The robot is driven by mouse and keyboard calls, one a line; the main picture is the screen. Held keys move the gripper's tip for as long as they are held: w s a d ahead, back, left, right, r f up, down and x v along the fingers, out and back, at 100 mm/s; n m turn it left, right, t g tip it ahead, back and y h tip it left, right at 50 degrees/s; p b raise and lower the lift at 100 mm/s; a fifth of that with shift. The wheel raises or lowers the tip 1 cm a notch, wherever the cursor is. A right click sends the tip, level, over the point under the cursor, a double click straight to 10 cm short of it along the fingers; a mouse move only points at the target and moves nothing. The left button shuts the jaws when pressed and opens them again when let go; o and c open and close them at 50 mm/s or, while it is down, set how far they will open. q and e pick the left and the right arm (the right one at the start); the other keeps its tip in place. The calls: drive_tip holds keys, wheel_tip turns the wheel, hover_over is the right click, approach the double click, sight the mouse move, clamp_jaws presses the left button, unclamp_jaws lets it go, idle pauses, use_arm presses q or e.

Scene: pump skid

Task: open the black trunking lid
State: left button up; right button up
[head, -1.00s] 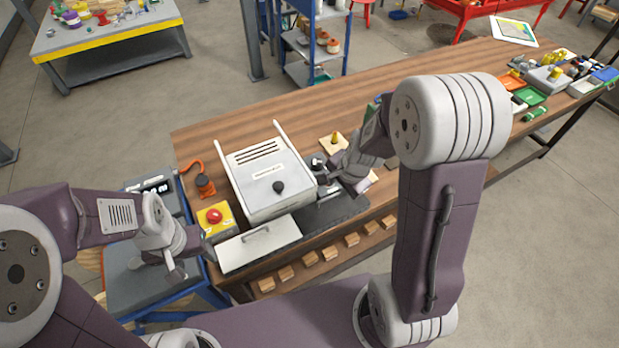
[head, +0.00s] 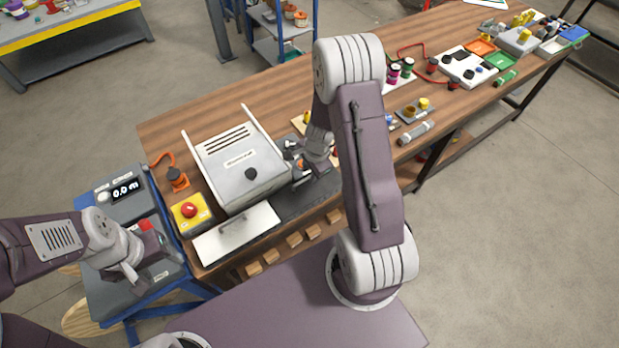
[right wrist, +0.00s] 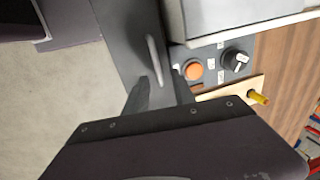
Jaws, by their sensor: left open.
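The black trunking lid (right wrist: 125,40) is a flat dark panel with a raised bar handle (right wrist: 152,60) in the right wrist view. In the head view a dark strip (head: 294,203), which looks like the same lid, lies along the bench front, right of the white panel; my right arm hides part of it. My right gripper (right wrist: 158,95) has its fingers apart, at the near end of the handle; I cannot tell whether they touch it. It also shows in the head view (head: 303,176). My left gripper (head: 152,262) is open and empty, left of the bench above the blue cart.
The white-grey machine (head: 240,165) stands behind the white panel with a handle (head: 236,233). A yellow box with a red button (head: 190,211) is at its left. An orange button (right wrist: 193,69) and black knob (right wrist: 236,61) sit beside the lid. Small items crowd the bench's right end.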

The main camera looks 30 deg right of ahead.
drive_tip(key=shift+a+f, duration=0.1)
drive_tip(key=shift+f, duration=0.6)
drive_tip(key=shift+c, duration=0.3)
clamp_jaws()
drive_tip(key=shift+w, duration=0.1)
idle(0.6)
